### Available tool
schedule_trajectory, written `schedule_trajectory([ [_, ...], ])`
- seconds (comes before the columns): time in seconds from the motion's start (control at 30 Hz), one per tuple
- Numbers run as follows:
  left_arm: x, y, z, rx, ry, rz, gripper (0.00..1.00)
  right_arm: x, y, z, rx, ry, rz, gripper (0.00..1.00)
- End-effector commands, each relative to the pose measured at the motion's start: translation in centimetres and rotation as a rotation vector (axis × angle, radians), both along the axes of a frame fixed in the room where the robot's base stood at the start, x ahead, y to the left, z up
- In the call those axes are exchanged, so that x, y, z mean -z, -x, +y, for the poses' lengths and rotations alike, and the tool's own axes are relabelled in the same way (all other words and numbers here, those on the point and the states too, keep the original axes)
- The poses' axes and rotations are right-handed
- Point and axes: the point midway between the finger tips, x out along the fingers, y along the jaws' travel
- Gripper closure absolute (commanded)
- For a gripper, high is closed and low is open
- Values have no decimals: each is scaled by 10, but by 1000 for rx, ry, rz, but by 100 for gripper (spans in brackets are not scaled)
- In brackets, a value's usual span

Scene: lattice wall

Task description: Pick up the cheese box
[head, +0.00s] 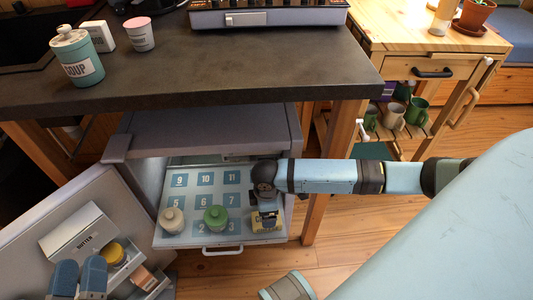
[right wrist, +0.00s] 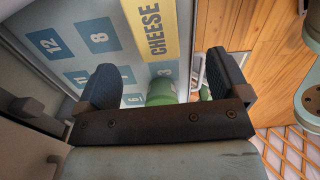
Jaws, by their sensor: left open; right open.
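The cheese box (head: 265,223), with a yellow label, stands at the right side of the numbered pull-out shelf (head: 182,241) of the open fridge. My right gripper (head: 266,204) is open and points down over the box, hiding its upper part in the head view. In the right wrist view the box (right wrist: 153,28), lettered CHEESE, shows past the open fingers (right wrist: 165,78), roughly in line with the gap. I cannot tell if the fingers touch it.
A green-lidded jar (head: 215,217) and a cream-lidded jar (head: 172,220) stand left of the box. The dark counter (head: 230,65) overhangs the fridge.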

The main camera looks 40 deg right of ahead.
Motion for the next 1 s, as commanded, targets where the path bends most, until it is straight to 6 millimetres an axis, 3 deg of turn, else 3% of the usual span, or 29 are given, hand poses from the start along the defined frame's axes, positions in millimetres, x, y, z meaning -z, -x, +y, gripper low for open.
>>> schedule_trajectory([
  [0.03, 9, -1, 0, 4, -8, 14, 57, 14, 0, 0, 0, 0, 1, 6],
  [0.1, 15, -1, -1, 10, -19, 34, 57, 23, 0, 1, 0, -1, 0, 6],
  [0.33, 26, -2, -2, 21, -35, 68, 57, 39, -1, 0, 1, -3, -1, 6],
  [0.6, 66, -3, -5, 59, -95, 174, 57, 78, -5, -4, 1, -2, -1, 6],
  [0.97, 71, -2, -6, 68, -109, 202, 57, 84, -5, -4, 0, -2, -3, 6],
  [1.0, 71, -2, -6, 68, -109, 202, 57, 84, -5, -4, 0, -2, -2, 16],
])
